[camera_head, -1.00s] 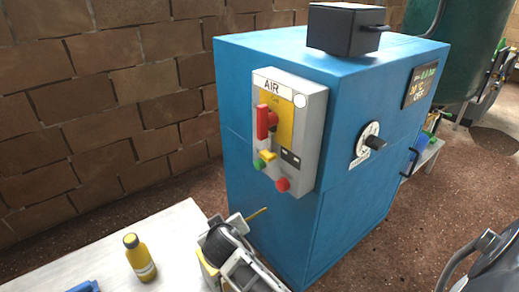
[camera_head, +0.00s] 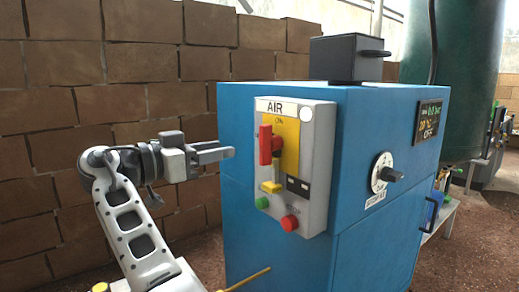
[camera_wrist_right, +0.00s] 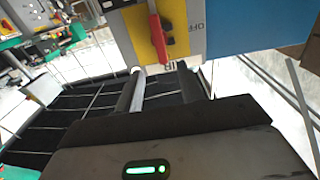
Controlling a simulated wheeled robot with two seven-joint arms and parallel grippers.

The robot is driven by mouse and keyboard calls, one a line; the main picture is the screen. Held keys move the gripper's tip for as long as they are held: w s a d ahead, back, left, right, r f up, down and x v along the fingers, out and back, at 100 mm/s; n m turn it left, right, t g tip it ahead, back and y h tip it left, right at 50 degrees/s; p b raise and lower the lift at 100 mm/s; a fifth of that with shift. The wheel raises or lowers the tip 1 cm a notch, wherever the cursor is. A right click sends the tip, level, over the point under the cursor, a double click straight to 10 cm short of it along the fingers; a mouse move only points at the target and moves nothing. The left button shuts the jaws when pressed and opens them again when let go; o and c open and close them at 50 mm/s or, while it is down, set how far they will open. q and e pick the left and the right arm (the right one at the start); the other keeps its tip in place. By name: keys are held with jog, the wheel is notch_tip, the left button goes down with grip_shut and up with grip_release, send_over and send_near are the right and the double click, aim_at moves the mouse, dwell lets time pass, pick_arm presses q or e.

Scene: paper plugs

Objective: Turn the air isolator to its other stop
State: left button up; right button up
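The air isolator is a grey box (camera_head: 318,180) labelled AIR on the blue cabinet's face. Its red handle (camera_head: 265,145) stands upright on a yellow plate (camera_head: 290,140) marked ON at the top. In the right wrist view, the red handle (camera_wrist_right: 158,35) lies beyond the fingertips, near upside-down lettering. My right gripper (camera_head: 215,152) is left of the box at about handle height, fingers pointing towards it. In the wrist view its fingers (camera_wrist_right: 163,75) are apart with nothing between them. They appear clear of the handle. My left gripper is not in view.
The blue cabinet (camera_head: 270,265) carries a black box (camera_head: 347,60) and a dial (camera_head: 383,174). A brick wall (camera_head: 60,130) stands behind my right arm.

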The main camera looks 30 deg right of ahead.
aim_at(261, 142)
jog(key=d, duration=0.3)
jog(key=d+b, duration=0.1)
jog(key=d, duration=0.2)
jog(key=d+b, duration=0.1)
jog(key=d, duration=0.2)
jog(key=shift+w+d+f, duration=0.1)
jog(key=shift+w+d, duration=0.25)
jog(key=shift+d, duration=0.6)
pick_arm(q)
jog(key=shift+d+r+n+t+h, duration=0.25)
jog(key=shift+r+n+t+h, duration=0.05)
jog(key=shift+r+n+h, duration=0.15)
pick_arm(e)
grip_shut()
